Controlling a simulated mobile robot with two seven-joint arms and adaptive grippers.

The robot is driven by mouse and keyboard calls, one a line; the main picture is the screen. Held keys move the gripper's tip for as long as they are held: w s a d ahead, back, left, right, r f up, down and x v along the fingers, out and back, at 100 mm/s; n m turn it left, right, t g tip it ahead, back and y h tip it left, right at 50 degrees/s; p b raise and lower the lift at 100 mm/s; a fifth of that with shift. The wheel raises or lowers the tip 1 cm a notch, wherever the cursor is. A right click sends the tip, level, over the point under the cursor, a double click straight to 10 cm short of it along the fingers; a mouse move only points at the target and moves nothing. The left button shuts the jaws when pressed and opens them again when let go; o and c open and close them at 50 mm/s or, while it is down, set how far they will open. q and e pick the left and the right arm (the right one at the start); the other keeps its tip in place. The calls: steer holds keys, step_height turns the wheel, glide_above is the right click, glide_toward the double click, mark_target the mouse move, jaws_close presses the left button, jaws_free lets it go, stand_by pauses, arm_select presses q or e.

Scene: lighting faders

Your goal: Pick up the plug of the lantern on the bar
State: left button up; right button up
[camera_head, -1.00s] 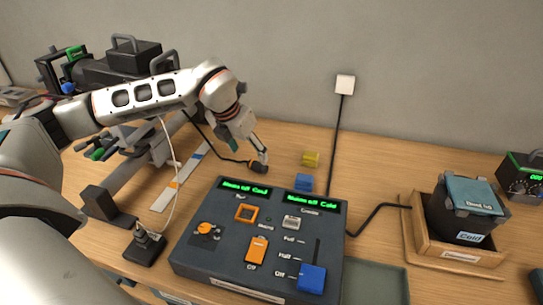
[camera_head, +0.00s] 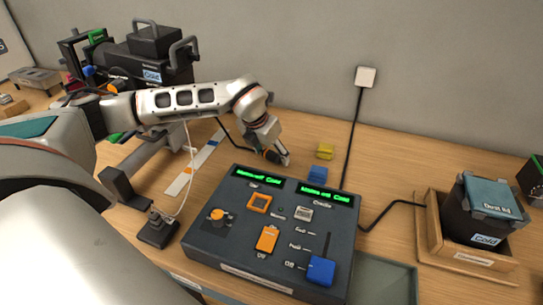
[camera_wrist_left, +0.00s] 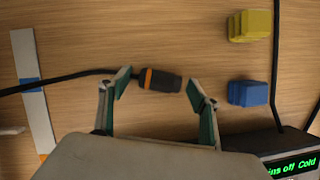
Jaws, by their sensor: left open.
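The lantern (camera_head: 150,62) is a large black housing with handles and a "Cold" label, at the upper left of the head view on a grey bar. Its plug is a short black cylinder with an orange band, lying on the wooden table; it shows clearly in the left wrist view (camera_wrist_left: 164,81) with a black cable running left. My left gripper (camera_head: 277,158) is low over the table behind the console. In the left wrist view its open fingers (camera_wrist_left: 158,88) stand at the plug's two ends, with a gap at the right finger. My right gripper is out of view.
A dark console (camera_head: 235,238) with sliders and green displays stands just in front. A yellow block (camera_head: 325,151) and a blue block (camera_head: 317,174) lie right of my gripper. A wall socket box (camera_head: 366,77) drops a cable.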

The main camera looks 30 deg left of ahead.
mark_target(271, 153)
arm_select(q)
steer(key=c, duration=1.3)
steer(key=shift+o, duration=0.2)
step_height(271, 153, up, 20)
steer(key=shift+p, duration=0.35)
